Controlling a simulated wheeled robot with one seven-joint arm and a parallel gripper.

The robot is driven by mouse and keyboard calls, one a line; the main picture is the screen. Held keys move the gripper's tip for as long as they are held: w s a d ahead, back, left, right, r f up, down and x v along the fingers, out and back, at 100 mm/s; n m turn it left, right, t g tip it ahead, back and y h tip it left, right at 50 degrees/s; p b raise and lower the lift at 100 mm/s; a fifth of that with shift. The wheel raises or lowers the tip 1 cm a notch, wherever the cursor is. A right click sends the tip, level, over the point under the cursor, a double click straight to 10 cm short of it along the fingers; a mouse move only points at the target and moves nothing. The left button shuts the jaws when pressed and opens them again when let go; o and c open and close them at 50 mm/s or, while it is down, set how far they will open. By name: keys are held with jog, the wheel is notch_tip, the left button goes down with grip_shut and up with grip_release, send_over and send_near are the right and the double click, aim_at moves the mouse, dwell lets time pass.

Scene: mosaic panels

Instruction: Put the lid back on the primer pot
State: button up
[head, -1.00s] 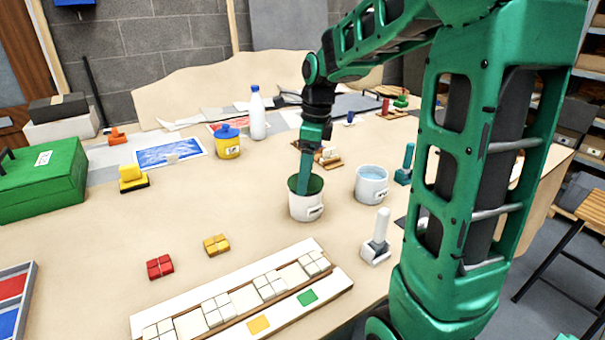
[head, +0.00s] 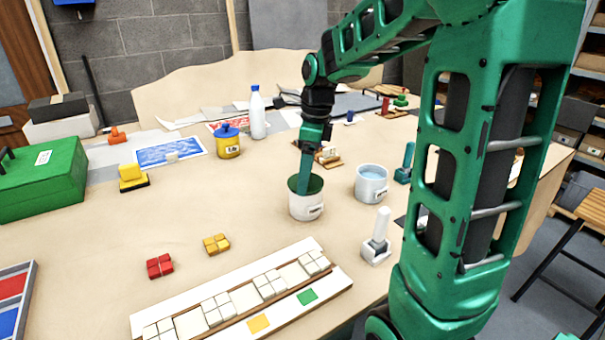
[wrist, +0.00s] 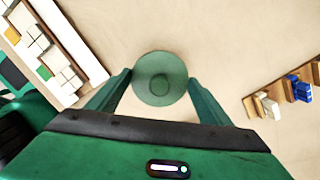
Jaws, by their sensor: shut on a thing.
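The primer pot (head: 306,207) is a white pot with a label, upright on the table in the middle of the head view. The round green lid (wrist: 158,78) shows in the wrist view between my fingertips, with a smaller circle at its centre. In the head view a green disc fills the pot's mouth. My gripper (head: 304,186) points down at the mouth. It also shows in the wrist view (wrist: 159,77), its fingers on both sides of the lid, shut on it. I cannot tell whether the lid is fully seated. The pot's wall is hidden in the wrist view.
A white water pot (head: 371,186) stands just right of the primer pot. A white-handled tool (head: 377,245) is in front of it. A yellow pot with a blue lid (head: 228,146) and a white bottle (head: 257,118) stand behind left. A tile panel (head: 180,318) lies in front.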

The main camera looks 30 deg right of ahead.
dwell(0.4)
jog(key=o, duration=1.2)
jog(key=shift+r, duration=0.15)
jog(key=shift+r, duration=3.35)
grip_shut()
